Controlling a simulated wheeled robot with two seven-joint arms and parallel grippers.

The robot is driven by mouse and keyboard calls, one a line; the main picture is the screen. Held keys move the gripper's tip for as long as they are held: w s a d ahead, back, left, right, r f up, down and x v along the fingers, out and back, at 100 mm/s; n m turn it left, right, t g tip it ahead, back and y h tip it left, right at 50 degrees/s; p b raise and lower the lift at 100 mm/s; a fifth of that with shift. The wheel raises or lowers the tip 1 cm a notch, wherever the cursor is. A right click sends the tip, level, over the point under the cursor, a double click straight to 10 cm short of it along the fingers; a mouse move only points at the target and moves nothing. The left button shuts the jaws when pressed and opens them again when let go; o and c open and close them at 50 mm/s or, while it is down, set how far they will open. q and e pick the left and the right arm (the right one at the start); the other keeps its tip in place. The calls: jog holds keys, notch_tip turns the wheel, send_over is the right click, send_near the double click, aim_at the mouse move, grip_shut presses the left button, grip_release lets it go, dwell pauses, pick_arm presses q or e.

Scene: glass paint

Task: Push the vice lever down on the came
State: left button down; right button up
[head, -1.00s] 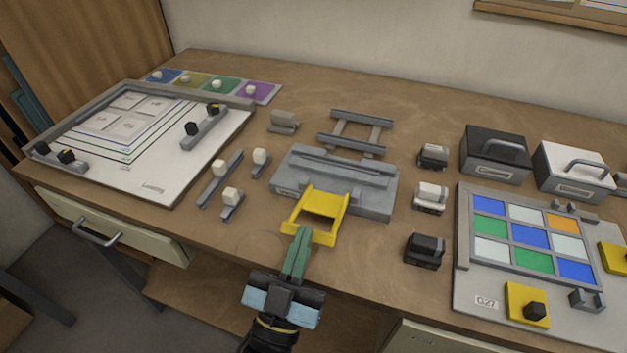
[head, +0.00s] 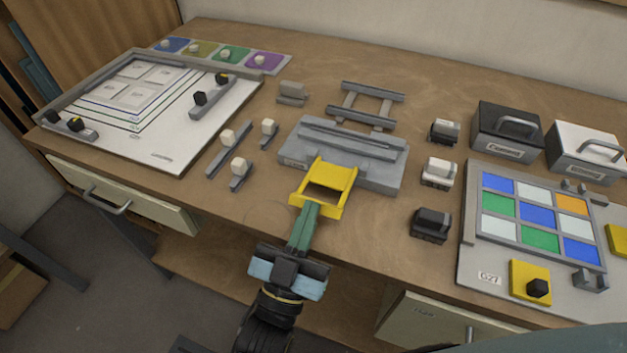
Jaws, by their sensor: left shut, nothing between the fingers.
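The grey vice (head: 362,164) sits in the middle of the bench, with a long bar along its top. Its yellow lever (head: 342,178) is a U-shaped frame on the vice's front side, reaching out low toward me. My left gripper (head: 307,214) is shut and empty. Its green fingertips are at the near crossbar of the lever; I cannot tell whether they touch it. I cannot make out a separate came in the vice. My right gripper is not in view.
Grey strips with white knobs (head: 228,137) lie left of the vice. Black and white blocks (head: 430,225) stand to its right. A colored glass panel (head: 466,225) lies at the right, a drawing board (head: 170,158) at the left. A grey rack (head: 368,88) lies behind.

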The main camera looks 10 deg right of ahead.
pick_arm(q)
jog(key=r+p, duration=0.1)
jog(key=r, duration=0.1)
jog(key=r+p, duration=0.2)
jog(key=shift+s+a, duration=0.2)
jog(key=shift+s, duration=0.2)
jog(key=f+b+v, duration=0.1)
jog(key=v, duration=0.9)
jog(key=shift+w, duration=0.2)
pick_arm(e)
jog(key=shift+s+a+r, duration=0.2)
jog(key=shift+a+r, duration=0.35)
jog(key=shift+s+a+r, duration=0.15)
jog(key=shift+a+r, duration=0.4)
pick_arm(q)
jog(key=shift+d, duration=0.1)
